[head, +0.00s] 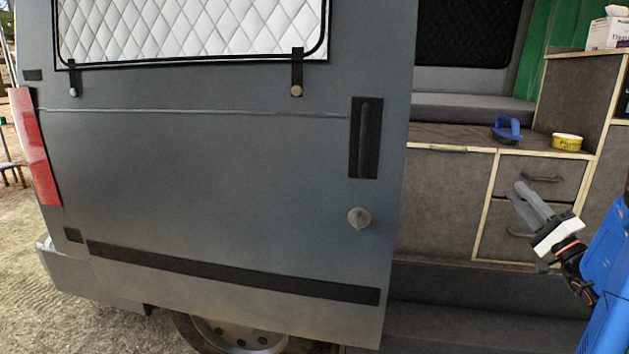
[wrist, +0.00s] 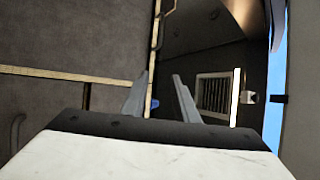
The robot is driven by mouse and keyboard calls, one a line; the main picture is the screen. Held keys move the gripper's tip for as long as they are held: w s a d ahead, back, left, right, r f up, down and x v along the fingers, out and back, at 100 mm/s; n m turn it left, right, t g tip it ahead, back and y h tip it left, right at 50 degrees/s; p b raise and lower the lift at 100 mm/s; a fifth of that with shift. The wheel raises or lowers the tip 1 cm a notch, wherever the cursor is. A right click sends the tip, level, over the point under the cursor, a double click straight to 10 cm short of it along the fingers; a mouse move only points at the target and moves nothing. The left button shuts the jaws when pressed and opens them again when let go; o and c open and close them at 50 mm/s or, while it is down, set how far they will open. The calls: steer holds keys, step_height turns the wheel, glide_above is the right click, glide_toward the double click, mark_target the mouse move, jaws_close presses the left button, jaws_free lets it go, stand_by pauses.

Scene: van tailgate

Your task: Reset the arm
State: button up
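My gripper (head: 518,191) is at the right of the head view, in front of the van's drawers, with its fingers pointing up and to the left. In the wrist view, its two grey fingers (wrist: 161,82) stand apart with nothing between them. The gripper is open and empty. My blue arm runs off the right edge of the head view.
A grey van door (head: 220,180) fills the left and middle. Behind my gripper are drawers (head: 541,178) with dark handles. A blue brush (head: 507,129) and yellow tin (head: 567,142) rest on the counter; a tissue box (head: 607,33) stands higher at right.

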steer(key=s+a+f+n+g+y, duration=0.2)
steer(key=a+n+g+y, duration=0.45)
steer(key=a, duration=1.45)
steer(key=s+a+f+g, duration=0.2)
steer(key=s+a+g, duration=0.2)
steer(key=a, duration=0.2)
steer(key=s+a+f+g, duration=0.3)
steer(key=a+g, duration=0.1)
steer(key=a, duration=0.2)
steer(key=s+a+f+n+g+h, duration=0.2)
steer(key=s+a+f+g+h, duration=0.15)
steer(key=s, duration=0.35)
steer(key=s+a+f+n+g+h, duration=0.2)
steer(key=s+f, duration=0.3)
steer(key=s, duration=0.2)
steer(key=s+d+f+n+t+h, duration=0.1)
steer(key=s+d+t+h, duration=0.1)
steer(key=s+d+h, duration=0.4)
steer(key=shift+s+d+f+n+h, duration=0.2)
steer(key=shift+s+d+n+h, duration=0.15)
steer(key=shift+d+h, duration=0.5)
steer(key=shift+d, duration=0.15)
